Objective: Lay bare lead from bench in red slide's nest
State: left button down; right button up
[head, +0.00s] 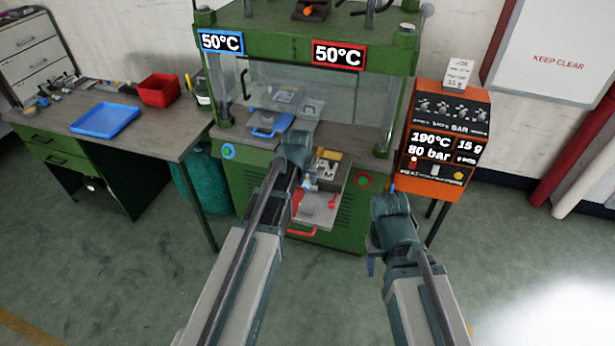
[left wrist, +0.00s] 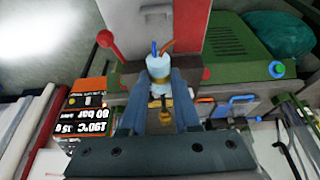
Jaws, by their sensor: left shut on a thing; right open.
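My left gripper (left wrist: 160,82) is shut on the bare lead (left wrist: 158,66), a pale sleeve with a blue and a brown wire end; a brass part shows between the fingers. In the head view this gripper (head: 307,182) is at the press front, above the red slide (head: 318,212), which is pulled out with its red handle (head: 300,232) toward me. My forearm hides part of the slide, and its nest is not clear. The lead appears held above the slide; I cannot tell whether they touch. My right gripper (head: 373,264) is open and empty, right of the press.
The blue slide (head: 265,131) sits further left on the press bed. An orange control box (head: 437,147) stands right of the press. The bench (head: 165,143) at left holds a blue tray (head: 105,120), a red bin (head: 159,90) and tools. The floor in front is clear.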

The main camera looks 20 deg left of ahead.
pick_arm(q)
jog(key=shift+f+b, duration=4)
jog(key=shift+f, duration=0.15)
jog(key=c, duration=0.6)
grip_release()
jog(key=shift+o, duration=0.2)
jog(key=p+v, duration=1.2)
jog(key=v, duration=0.2)
jog(key=shift+p, duration=0.4)
jog(key=shift+w+f, duration=0.1)
